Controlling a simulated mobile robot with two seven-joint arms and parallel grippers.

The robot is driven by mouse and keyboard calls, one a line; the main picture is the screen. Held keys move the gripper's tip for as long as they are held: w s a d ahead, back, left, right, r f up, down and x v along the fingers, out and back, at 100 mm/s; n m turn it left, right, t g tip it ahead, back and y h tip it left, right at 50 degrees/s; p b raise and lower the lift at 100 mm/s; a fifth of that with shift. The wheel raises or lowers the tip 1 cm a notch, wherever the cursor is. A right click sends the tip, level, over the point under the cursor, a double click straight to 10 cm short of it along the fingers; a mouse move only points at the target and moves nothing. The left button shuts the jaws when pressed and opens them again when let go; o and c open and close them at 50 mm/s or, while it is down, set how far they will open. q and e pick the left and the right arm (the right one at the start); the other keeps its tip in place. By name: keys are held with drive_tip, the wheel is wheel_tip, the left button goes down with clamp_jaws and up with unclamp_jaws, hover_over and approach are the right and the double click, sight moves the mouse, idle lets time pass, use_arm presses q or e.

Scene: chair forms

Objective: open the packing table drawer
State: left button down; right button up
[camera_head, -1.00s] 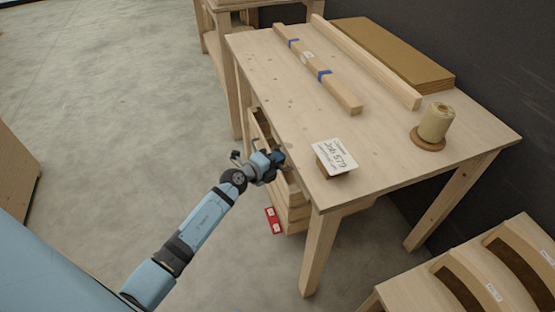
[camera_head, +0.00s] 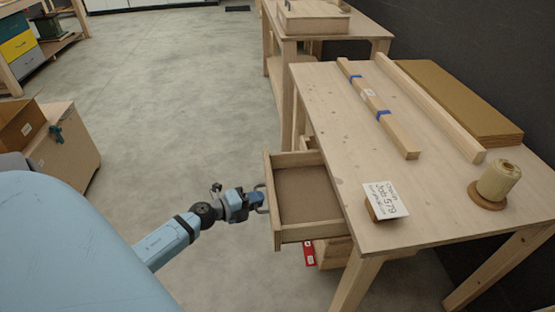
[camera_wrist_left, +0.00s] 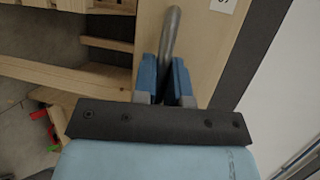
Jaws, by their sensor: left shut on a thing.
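The packing table (camera_head: 335,105) is pale wood and stands right of centre in the head view. Its drawer (camera_head: 305,190) is pulled well out toward the left, and its brown inside bottom looks empty. My left gripper (camera_head: 260,199) is at the outer face of the drawer front, shut on the metal handle. In the left wrist view the grey bar handle (camera_wrist_left: 171,42) runs between the two blue fingers of my left gripper (camera_wrist_left: 165,78). My right gripper is not in view.
On the table top lie a plank with blue tape (camera_head: 378,108), a long bar, a brown board stack (camera_head: 455,95), a twine spool (camera_head: 497,180) and a job card (camera_head: 385,199). Wooden boxes (camera_head: 60,150) stand at the left. The floor between is clear.

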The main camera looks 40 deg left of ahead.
use_arm(q)
drive_tip(key=shift+s+a, duration=0.7)
drive_tip(key=shift+s, duration=0.1)
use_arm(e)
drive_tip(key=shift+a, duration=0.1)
use_arm(q)
drive_tip(key=c, duration=1.4)
unclamp_jaws()
drive_tip(key=shift+c, duration=0.2)
drive_tip(key=v, duration=1.3)
drive_tip(key=shift+s+r+p, duration=0.2)
drive_tip(key=shift+s+p, duration=0.2)
drive_tip(key=shift+a, duration=0.1)
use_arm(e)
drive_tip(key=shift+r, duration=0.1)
